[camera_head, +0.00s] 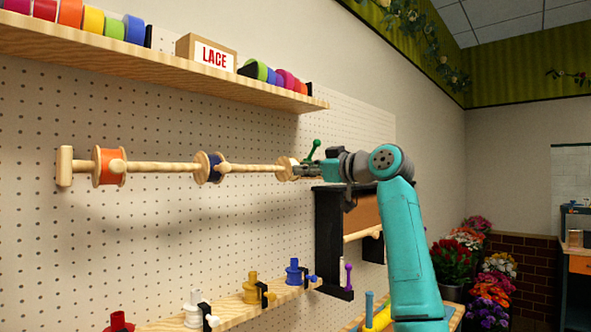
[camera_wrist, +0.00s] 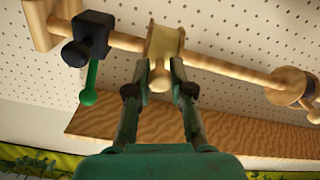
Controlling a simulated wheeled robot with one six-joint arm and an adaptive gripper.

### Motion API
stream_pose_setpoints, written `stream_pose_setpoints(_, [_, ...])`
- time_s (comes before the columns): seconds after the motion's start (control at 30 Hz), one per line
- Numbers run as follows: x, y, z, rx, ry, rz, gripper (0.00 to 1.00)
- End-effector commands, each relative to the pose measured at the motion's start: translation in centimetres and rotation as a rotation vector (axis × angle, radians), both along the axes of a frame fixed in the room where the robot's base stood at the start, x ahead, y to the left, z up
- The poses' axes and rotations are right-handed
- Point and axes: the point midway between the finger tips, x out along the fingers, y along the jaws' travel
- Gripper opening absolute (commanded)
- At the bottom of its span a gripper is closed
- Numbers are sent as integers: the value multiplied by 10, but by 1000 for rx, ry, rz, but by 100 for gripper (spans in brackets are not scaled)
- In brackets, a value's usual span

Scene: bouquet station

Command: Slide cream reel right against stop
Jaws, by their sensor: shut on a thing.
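The cream reel (camera_head: 285,169) sits on a wooden rod (camera_head: 165,166) on the pegboard wall; it also shows in the wrist view (camera_wrist: 164,42). My gripper (camera_wrist: 159,73) is shut on the reel, with its fingers around the round knob at the reel's front. The stop is a black clamp (camera_wrist: 88,36) with a green lever (camera_head: 313,149). It sits on the same rod, to the right of the reel in the head view and to the left in the wrist view. The wrist view shows a short length of bare rod between reel and stop.
A blue reel (camera_head: 210,168) and an orange reel (camera_head: 110,166) sit farther left on the rod. A shelf (camera_head: 150,58) with ribbon rolls and a lace box (camera_head: 206,52) hangs above. A black-framed holder (camera_head: 326,240) and a lower rail with coloured spools (camera_head: 250,290) lie below.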

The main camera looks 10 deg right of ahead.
Motion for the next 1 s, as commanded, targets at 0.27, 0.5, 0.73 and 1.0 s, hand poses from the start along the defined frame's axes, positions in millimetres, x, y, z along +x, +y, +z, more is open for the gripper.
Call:
stream_pose_setpoints(0.27, [1,-1,0,0,-1,1,0])
stream_pose_setpoints(0.5, [1,-1,0,1,-1,0,48])
stream_pose_setpoints(0.73, [1,-1,0,1,-1,0,48])
stream_pose_setpoints(1.0, [-19,-18,0,0,-1,-3,48])
